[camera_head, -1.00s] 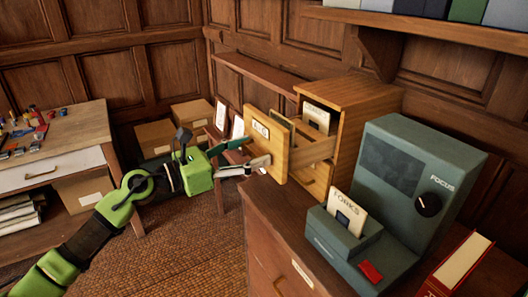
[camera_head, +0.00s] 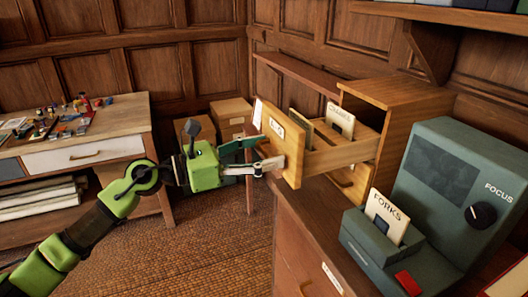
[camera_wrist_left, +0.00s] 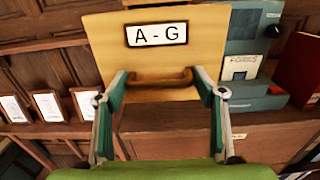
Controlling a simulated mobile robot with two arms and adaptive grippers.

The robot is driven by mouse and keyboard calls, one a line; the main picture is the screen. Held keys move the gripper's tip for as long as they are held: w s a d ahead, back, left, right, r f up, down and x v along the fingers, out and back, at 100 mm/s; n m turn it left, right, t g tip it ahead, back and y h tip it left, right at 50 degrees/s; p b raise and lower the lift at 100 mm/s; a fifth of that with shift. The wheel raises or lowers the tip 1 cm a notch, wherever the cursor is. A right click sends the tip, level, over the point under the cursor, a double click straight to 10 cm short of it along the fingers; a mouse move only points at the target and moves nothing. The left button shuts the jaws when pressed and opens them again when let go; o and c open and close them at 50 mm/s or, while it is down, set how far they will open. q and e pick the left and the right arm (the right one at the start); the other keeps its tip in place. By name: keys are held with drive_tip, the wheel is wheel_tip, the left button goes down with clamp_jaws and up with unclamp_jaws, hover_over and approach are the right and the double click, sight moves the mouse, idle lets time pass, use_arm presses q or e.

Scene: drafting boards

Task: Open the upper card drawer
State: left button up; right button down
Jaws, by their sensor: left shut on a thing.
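The upper card drawer, with its pale wooden front (camera_head: 290,158) and A - G label, stands well out of the small wooden card cabinet (camera_head: 408,98). Cards on end show inside it, one of them white (camera_head: 340,120). My left gripper (camera_head: 266,164) is at the drawer front, shut on its handle. In the left wrist view the wooden bar handle (camera_wrist_left: 160,79) lies between the two fingers of my left gripper (camera_wrist_left: 162,84), below the A - G label (camera_wrist_left: 157,36). The lower drawer is mostly hidden under the upper one. My right gripper is out of view.
A grey-green FOCUS machine (camera_head: 450,175) with a FORKS card (camera_head: 386,216) stands right of the cabinet on the brown counter (camera_head: 305,225). A worktable (camera_head: 85,140) stands at the left. Cardboard boxes (camera_head: 228,110) stand behind my gripper. Floor between is clear.

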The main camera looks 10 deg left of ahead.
use_arm(q)
drive_tip(key=o, duration=1.3)
drive_tip(key=shift+d, duration=0.1)
drive_tip(key=shift+v, duration=6.05)
drive_tip(key=shift+f, duration=0.1)
